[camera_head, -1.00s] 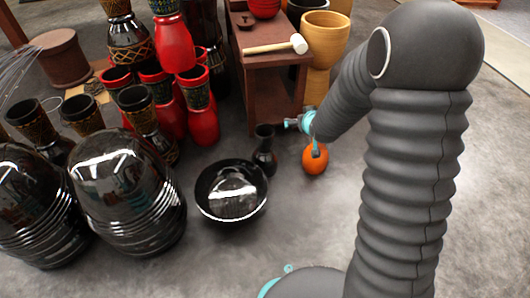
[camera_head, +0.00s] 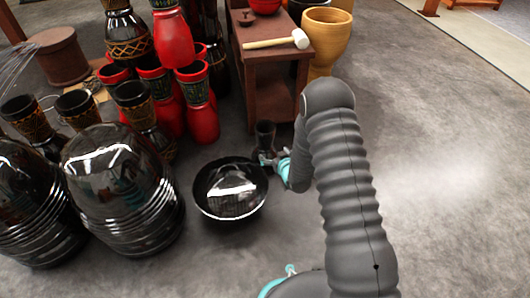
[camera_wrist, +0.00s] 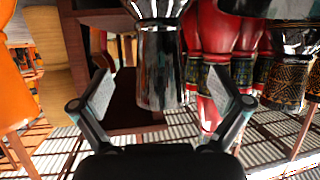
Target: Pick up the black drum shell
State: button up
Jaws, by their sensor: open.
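The black drum shell (camera_head: 265,134) is a small, glossy dark goblet shape standing on the floor between the large black bowl and the brown bench. In the head view its lower part is partly hidden by my gripper (camera_head: 268,158), which is close beside it. In the wrist view, which appears upside down, the shell (camera_wrist: 160,65) is centred ahead of the fingers, its rim toward the picture's bottom. My gripper (camera_wrist: 160,92) is open, one finger to each side of the shell in the picture. I see no clear contact.
A large black bowl (camera_head: 231,205) sits just left of the shell. Red drums (camera_head: 202,122) and the brown bench (camera_head: 270,100), bearing a mallet (camera_head: 278,42), stand behind. An orange object (camera_wrist: 12,90) shows at the wrist view's left. Clear floor lies right of my arm.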

aim_at(265, 143)
jog(key=b+x, duration=0.1)
jog(key=x, duration=0.9)
jog(key=shift+w+f, duration=0.2)
jog(key=shift+w, duration=0.15)
jog(key=c, duration=1.6)
jog(key=shift+r, duration=0.1)
jog(key=shift+c, duration=1.2)
jog(key=shift+r, duration=0.1)
